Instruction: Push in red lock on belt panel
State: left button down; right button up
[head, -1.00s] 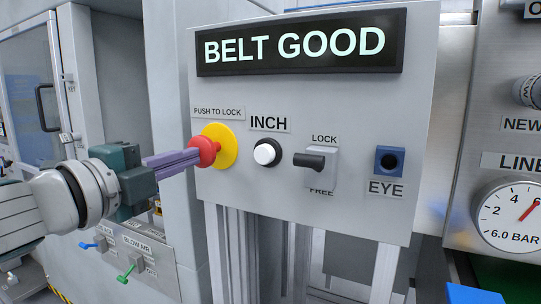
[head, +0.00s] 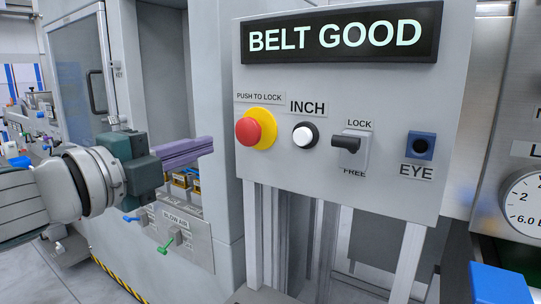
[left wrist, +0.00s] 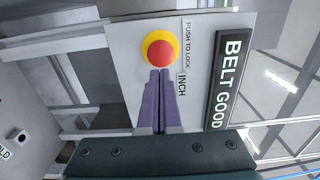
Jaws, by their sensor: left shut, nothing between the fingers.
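The red lock button (head: 249,131) sits on a yellow round base (head: 268,128) at the left of the grey belt panel (head: 330,188), under the label PUSH TO LOCK. In the left wrist view the red button (left wrist: 160,52) is just beyond my fingertips. My left gripper (head: 211,142) is shut and empty, its purple fingers pointing at the panel. In the head view its tips are left of the button, with a visible gap. How far the button is pressed in is hard to tell. My right gripper is not in view.
Right of the button are a white INCH button (head: 304,136), a LOCK/FREE lever (head: 350,147) and a blue EYE sensor (head: 421,146). The display (head: 340,34) reads BELT GOOD. Below my left gripper are blue and green BLOW AIR valve handles (head: 165,246). A pressure gauge (head: 526,201) is at right.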

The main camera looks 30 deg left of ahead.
pick_arm(q)
jog(key=s, duration=0.6)
jog(key=shift+a, duration=0.25)
